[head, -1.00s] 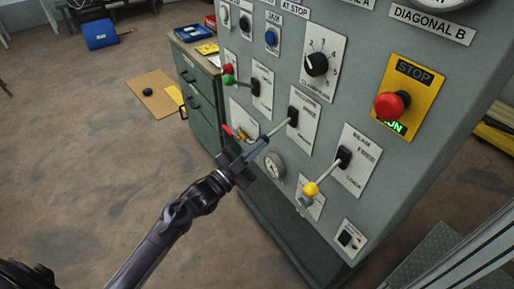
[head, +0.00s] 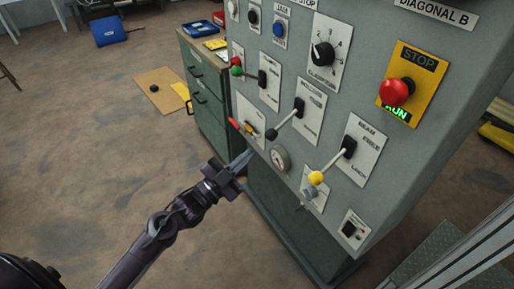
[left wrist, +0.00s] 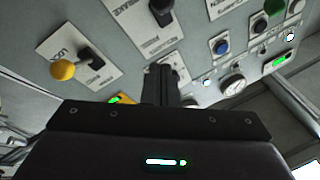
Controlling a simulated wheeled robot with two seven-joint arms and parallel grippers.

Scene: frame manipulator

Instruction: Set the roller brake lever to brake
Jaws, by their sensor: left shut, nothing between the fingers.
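The roller brake lever (head: 284,121) is on the grey panel front, on a white plate between two other lever plates. Its black knob points out and down-left in the head view. In the left wrist view its plate (left wrist: 128,28), with the word BRAKE readable, is at the top, and part of the black lever (left wrist: 161,9) shows at the frame edge. My left gripper (head: 246,160) is shut and empty, below and left of the knob and apart from it. Its fingers (left wrist: 162,82) also show in the left wrist view. My right gripper is not in view.
A red stop button (head: 396,92) is at right.

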